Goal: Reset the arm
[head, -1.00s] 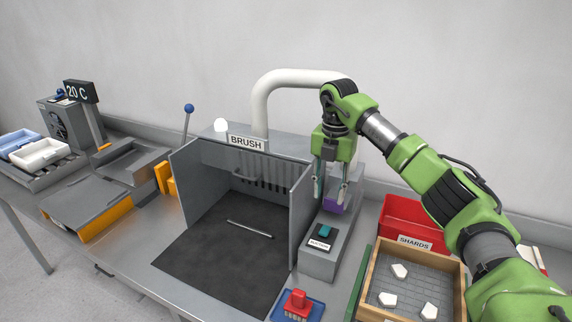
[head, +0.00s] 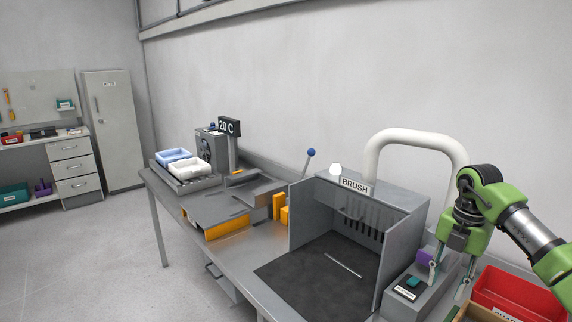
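My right gripper (head: 448,284) is at the right of the head view, with its green arm coming in from the right edge. Its two fingers point down and stand apart, with nothing seen between them. It hangs over or beside the grey button box (head: 404,292), which has a teal button (head: 413,281). A purple block (head: 424,257) shows just left of the nearer finger; I cannot tell whether they touch. My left gripper is not in view.
The brush booth (head: 356,188) stands left of the gripper with a thin metal rod (head: 344,264) on its dark floor. A white pipe (head: 414,133) arches behind. A red bin (head: 518,294) is below the arm. White and blue trays stand far left.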

